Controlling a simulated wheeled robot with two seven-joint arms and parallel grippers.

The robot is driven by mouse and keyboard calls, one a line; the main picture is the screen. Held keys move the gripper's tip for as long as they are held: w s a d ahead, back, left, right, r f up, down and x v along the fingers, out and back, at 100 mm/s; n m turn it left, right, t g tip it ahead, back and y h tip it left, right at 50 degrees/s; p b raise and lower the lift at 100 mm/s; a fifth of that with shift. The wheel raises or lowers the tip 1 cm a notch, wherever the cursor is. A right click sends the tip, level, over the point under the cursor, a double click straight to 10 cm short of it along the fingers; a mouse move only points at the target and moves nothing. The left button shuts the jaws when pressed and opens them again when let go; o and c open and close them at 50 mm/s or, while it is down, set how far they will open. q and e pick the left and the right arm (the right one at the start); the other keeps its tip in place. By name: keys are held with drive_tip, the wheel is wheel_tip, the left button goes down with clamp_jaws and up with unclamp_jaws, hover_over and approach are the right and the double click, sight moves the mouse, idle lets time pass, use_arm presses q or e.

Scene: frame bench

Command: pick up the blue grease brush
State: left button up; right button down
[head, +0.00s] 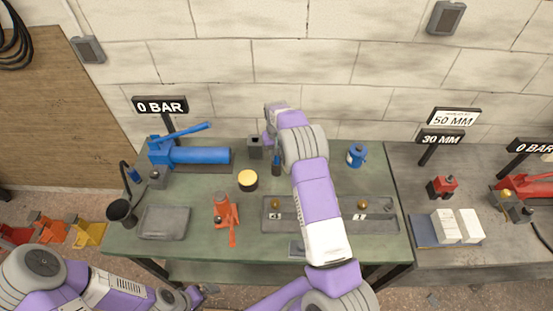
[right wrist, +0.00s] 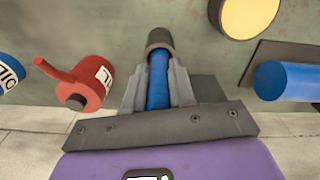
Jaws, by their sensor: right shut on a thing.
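The blue grease brush (head: 276,165) stands near the back of the green bench, its lower part visible below my right wrist in the head view. In the right wrist view my right gripper (right wrist: 158,90) is shut on the blue handle of the brush (right wrist: 158,80), one grey finger on each side. The brush's dark end (right wrist: 160,39) points away from the palm. In the head view the right gripper's fingers are largely hidden by its wrist. My left gripper (head: 190,297) is low at the bottom left, away from the brush; its jaws are unclear.
A grey box (head: 255,148) and a yellow-topped tin (head: 248,180) are close to the brush. A blue pump (head: 200,156) lies to the left. A red can (right wrist: 92,88) shows in the right wrist view. A blue can (head: 357,156) stands right. The front holds an orange jack (head: 226,212) and a tray (head: 284,228).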

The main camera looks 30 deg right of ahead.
drive_tip(key=shift+r, duration=0.15)
wheel_tip(320, 180, up, 10)
drive_tip(key=shift+f, duration=0.1)
idle(0.3)
idle(1.6)
